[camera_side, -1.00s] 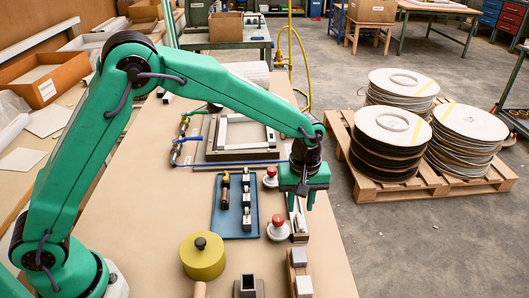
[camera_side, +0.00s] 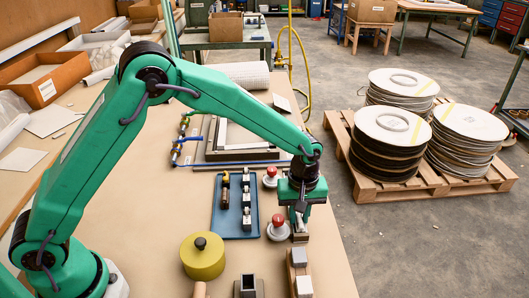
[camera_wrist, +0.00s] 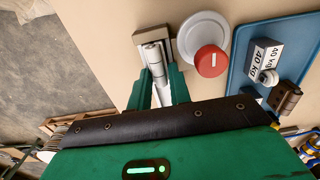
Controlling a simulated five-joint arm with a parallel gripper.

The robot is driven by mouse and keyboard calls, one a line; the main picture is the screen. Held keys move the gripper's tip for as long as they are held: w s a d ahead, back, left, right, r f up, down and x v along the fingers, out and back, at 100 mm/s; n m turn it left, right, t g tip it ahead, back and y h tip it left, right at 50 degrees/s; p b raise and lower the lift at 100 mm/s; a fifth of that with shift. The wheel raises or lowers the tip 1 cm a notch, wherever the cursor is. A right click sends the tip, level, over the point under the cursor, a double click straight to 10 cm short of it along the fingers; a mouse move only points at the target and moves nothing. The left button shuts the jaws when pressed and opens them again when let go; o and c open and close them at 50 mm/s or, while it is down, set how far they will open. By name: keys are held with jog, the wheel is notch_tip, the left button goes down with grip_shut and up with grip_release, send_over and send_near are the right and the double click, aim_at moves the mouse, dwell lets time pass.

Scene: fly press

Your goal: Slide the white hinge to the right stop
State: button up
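In the wrist view the white hinge (camera_wrist: 155,57), a pale grey-white piece with a rounded barrel, lies between my gripper's green fingers (camera_wrist: 160,76). It sits on a narrow track (camera_wrist: 143,37) whose squared end shows just beyond it. In the side view my gripper (camera_side: 299,217) points down over the track (camera_side: 301,237), on the table's right side, and mostly hides the hinge. The fingers stand on both sides of the hinge, close to it. I cannot tell whether they press on it.
A red-topped white button (camera_side: 278,228) stands close beside the track; it shows in the wrist view (camera_wrist: 211,61). A second button (camera_side: 270,177) stands farther back. A blue tray (camera_side: 228,228) with weights and a yellow lidded pot (camera_side: 203,260) lie left. The table's right edge is near.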

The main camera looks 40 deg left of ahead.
jog(key=shift+w+a, duration=0.15)
dwell(0.4)
jog(key=shift+w+a, duration=0.7)
jog(key=shift+w+a, duration=0.15)
jog(key=shift+a, duration=0.05)
dwell(0.4)
jog(key=shift+w+a, duration=0.65)
jog(key=shift+w, duration=0.05)
jog(key=shift+w+a, duration=0.15)
dwell(0.3)
jog(key=shift+w+a, duration=0.7)
jog(key=shift+w+a, duration=0.1)
dwell(0.4)
jog(key=shift+w+a, duration=0.75)
jog(key=shift+w+a, duration=0.1)
jog(key=shift+a, duration=0.05)
dwell(0.3)
